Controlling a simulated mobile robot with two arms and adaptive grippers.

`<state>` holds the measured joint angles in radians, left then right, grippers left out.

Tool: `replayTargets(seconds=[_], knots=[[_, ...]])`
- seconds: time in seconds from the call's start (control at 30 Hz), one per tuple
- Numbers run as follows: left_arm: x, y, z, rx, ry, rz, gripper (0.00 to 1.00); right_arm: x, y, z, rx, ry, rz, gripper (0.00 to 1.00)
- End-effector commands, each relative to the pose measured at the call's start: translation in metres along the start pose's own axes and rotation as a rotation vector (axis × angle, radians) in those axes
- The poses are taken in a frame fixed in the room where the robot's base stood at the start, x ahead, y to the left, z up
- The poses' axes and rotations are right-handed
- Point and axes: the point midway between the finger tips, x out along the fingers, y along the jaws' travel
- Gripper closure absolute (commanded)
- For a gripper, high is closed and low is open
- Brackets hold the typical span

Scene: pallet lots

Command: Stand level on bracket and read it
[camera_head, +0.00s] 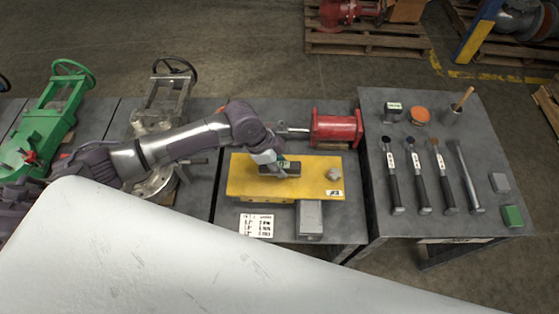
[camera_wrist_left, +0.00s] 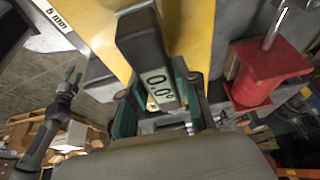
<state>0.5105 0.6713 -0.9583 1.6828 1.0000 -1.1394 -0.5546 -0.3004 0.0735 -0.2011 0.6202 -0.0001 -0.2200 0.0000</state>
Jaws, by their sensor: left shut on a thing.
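The yellow bracket (camera_head: 240,181) lies on the middle bench, with a small grey knob on its right part. It also shows in the wrist view (camera_wrist_left: 98,28), where a label reads 5 mm. My left gripper (camera_head: 270,162) is over the bracket's upper middle, shut on the dark level (camera_head: 288,170). In the wrist view the level (camera_wrist_left: 143,42) sits between the teal fingers of the gripper (camera_wrist_left: 157,95), against the yellow face. Full contact with the bracket cannot be told. A small arm at the wrist view's left, likely my right (camera_wrist_left: 72,78), has unclear fingers.
A printed card (camera_head: 256,225) and a grey block (camera_head: 309,220) are at the bracket's front. A red cylinder (camera_head: 336,128) stands behind it. The right bench (camera_head: 385,235) holds several handled tools, an orange disc (camera_head: 419,115) and a green block (camera_head: 513,216). Green (camera_head: 45,130) and grey valves are left.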

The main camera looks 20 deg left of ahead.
Motion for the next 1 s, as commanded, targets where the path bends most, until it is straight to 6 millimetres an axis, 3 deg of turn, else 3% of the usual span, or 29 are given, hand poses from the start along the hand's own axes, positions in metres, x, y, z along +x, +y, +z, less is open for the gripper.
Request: replayTargets(seconds=[0.17,0.97,1.0], knots=[[0.012,0.0,0.005,0.0,0.0,0.0,1.0,0.007,0.002,0.002,-0.001,-0.002,0.003,0.6],[0.019,0.0,0.008,0.0,0.001,-0.001,1.0,0.01,0.007,0.003,-0.002,-0.003,0.008,0.6],[0.018,0.0,0.007,0.001,0.001,-0.001,0.64,0.009,0.007,0.003,-0.002,-0.003,0.008,0.6]])
